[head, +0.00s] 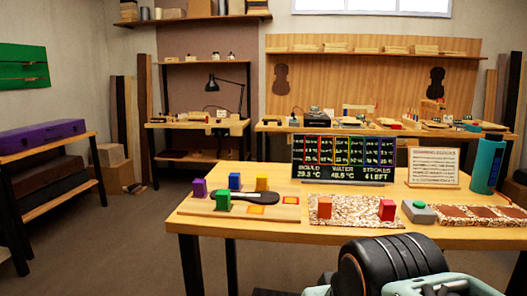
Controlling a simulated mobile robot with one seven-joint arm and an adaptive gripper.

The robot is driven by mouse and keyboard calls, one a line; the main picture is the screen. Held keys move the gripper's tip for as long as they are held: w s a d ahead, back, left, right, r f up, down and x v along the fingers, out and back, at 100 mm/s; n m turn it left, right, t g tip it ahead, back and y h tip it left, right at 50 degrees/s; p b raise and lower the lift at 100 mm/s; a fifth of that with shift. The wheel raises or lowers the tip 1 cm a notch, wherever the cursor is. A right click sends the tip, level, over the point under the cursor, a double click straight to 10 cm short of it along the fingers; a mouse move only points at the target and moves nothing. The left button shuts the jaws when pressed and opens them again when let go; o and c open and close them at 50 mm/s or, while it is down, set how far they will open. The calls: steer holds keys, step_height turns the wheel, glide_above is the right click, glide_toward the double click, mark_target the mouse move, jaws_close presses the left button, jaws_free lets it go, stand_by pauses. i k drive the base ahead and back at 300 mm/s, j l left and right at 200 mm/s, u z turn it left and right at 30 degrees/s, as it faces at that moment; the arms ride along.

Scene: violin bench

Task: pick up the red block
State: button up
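The red block (387,210) stands upright in the head view, at the right end of a mottled brown-and-white mat (353,212) on the near table. Part of my arm shows large and dark at the bottom right, in front of the table's near edge. My gripper's fingers do not show, so its state and its distance to the red block cannot be seen.
A grey box with a green button (419,212) sits close to the right of the red block. A wooden board (240,206) at left holds green, blue, yellow and purple blocks. A dark display (345,160), a sign (433,167) and a teal cylinder (487,164) stand behind.

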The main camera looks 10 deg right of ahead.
mark_target(387, 209)
steer(key=i+j, duration=0.15)
steer(key=i, duration=0.15)
steer(key=i+j+z, duration=0.2)
steer(key=i, duration=0.15)
steer(key=i+j+z, duration=0.25)
steer(key=i+l, duration=0.05)
